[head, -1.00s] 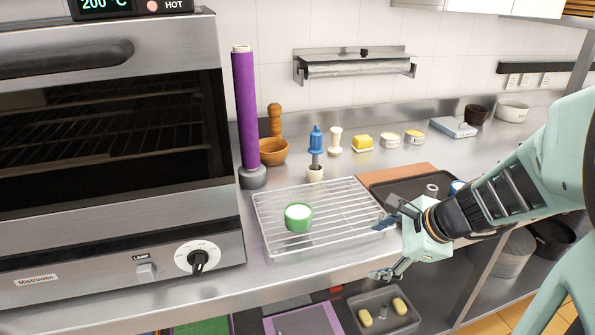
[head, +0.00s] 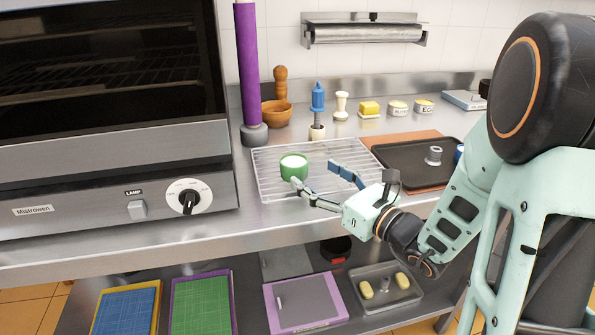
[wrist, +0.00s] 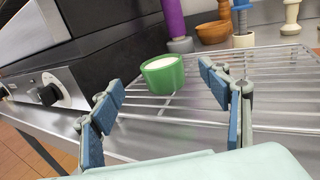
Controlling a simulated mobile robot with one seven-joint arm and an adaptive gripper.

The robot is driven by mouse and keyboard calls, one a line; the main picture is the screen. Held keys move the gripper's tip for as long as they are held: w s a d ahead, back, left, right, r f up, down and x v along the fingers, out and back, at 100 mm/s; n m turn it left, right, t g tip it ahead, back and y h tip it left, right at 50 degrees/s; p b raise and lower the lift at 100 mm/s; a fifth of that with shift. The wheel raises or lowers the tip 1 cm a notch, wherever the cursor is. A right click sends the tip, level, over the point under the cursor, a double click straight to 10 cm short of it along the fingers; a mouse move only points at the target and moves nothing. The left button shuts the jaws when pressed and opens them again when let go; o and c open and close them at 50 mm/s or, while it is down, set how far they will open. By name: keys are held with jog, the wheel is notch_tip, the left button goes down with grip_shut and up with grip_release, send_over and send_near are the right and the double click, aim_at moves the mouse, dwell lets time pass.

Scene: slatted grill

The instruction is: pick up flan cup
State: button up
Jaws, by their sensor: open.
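The flan cup (head: 294,168) is a small green cup with a white filling, standing upright on the wire rack (head: 265,190) on the steel counter. In the wrist view the flan cup (wrist: 163,76) is ahead of my gripper (wrist: 170,108), in line with the gap between the fingers. My gripper (head: 322,182) is open and empty. In the head view it reaches in from the right, with its fingers low over the rack and the cup just beyond their tips. The cup does not appear to be touched by either finger.
An oven (head: 105,130) stands close on the left. A purple roll (head: 246,80), a wooden bowl (head: 277,114) and a blue-handled tool (head: 317,105) stand behind the rack. A dark tray (head: 410,165) lies to the right. The counter front is clear.

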aim_at(295, 160)
jog(key=x, duration=0.8)
jog(key=shift+w+a, duration=0.15)
jog(key=shift+w, duration=0.05)
jog(key=c, duration=1.4)
jog(key=shift+r, duration=0.1)
jog(key=shift+c, duration=0.2)
